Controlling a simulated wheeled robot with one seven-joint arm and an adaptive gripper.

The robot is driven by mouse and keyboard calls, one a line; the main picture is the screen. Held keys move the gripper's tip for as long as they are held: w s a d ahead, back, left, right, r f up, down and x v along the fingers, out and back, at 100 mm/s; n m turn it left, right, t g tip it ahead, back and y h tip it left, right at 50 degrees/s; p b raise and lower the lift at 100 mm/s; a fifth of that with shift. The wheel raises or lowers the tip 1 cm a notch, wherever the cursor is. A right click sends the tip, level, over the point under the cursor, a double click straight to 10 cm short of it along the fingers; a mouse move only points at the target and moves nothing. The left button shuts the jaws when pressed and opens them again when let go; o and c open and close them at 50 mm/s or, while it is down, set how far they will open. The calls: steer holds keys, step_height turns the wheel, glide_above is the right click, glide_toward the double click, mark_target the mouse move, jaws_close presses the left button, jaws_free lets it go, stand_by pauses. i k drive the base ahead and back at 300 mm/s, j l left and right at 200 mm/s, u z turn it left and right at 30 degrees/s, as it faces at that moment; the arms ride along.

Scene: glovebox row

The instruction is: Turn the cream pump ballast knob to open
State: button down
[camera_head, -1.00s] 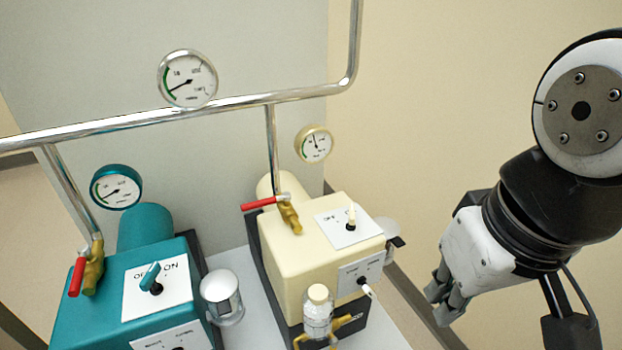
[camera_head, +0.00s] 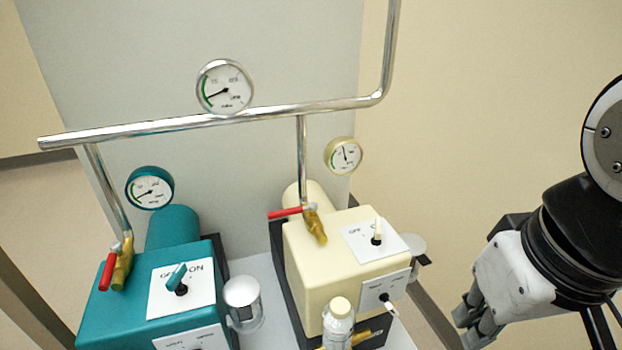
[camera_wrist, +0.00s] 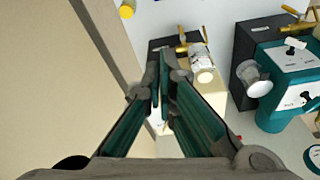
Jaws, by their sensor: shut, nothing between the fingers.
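The cream pump (camera_head: 312,270) stands right of the teal pump in the head view. Its lower front plate carries a small ballast knob (camera_head: 384,297) with a pale pointer angled down to the right; the plate's lettering is too small to read. A switch with an upright cream lever (camera_head: 377,231) sits on the top plate. My gripper (camera_head: 468,330) is right of the cream pump, apart from it, pointing down. In the wrist view my gripper (camera_wrist: 160,62) is shut and empty, with the cream pump (camera_wrist: 205,112) partly hidden behind its fingers.
A capped bottle (camera_head: 338,322) stands in front of the cream pump, near a brass fitting. The teal pump (camera_head: 145,290) is on the left. A red-handled valve (camera_head: 292,212) and metal pipe (camera_head: 240,117) rise behind. Open space lies between my gripper and the cream pump.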

mark_target(390, 308)
steer(key=k+j+u, duration=0.2)
steer(key=k+u, duration=0.25)
steer(key=k+j+u, duration=0.3)
steer(key=u, duration=0.15)
